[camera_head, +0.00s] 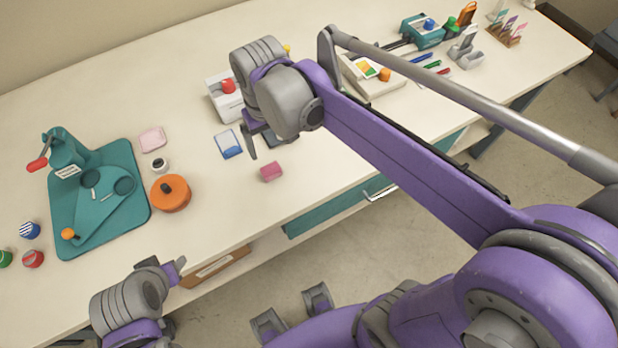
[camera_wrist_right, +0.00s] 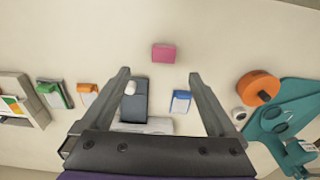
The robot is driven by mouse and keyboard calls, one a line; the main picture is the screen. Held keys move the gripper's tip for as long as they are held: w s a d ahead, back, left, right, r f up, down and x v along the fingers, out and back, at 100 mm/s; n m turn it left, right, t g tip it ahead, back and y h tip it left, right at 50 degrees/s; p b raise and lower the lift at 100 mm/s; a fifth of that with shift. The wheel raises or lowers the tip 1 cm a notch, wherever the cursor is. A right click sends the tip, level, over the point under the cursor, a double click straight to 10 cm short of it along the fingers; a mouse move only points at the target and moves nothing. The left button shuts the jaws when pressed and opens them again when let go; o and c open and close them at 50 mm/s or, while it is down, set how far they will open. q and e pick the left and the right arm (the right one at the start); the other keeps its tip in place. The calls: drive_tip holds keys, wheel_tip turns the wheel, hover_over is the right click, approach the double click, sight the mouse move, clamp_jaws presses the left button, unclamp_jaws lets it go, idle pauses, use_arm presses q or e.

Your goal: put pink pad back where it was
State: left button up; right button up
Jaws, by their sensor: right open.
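A deep pink block-like pad (camera_head: 271,172) lies on the white table near its front edge, apart from other objects. It also shows in the right wrist view (camera_wrist_right: 163,53), ahead of the fingertips. A paler pink flat pad (camera_head: 152,139) lies beside the teal board. My right gripper (camera_head: 262,141) is above the table, behind the deep pink pad in the head view. In its wrist view the fingers (camera_wrist_right: 160,76) are spread wide with nothing held. My left gripper (camera_head: 165,267) is low at the front edge; its jaw opening is unclear.
A blue-and-white pad (camera_head: 228,144) and a dark item with a white end (camera_wrist_right: 134,98) lie near the right gripper. A white box with a red knob (camera_head: 223,97) stands behind. An orange round container (camera_head: 171,193) and the teal board (camera_head: 137,202) are left. Table space around the deep pink pad is clear.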

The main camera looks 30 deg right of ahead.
drive_tip(key=s+d+f+t, duration=0.2)
drive_tip(key=s+f, duration=0.2)
drive_tip(key=s, duration=0.2)
drive_tip(key=s+d+f+t, duration=0.2)
drive_tip(key=s+d+f, duration=0.1)
drive_tip(key=s, duration=0.3)
drive_tip(key=shift+s+d+f+t, duration=0.3)
drive_tip(key=shift+s+f+t, duration=0.1)
drive_tip(key=shift+f, duration=0.05)
drive_tip(key=shift+c, duration=0.3)
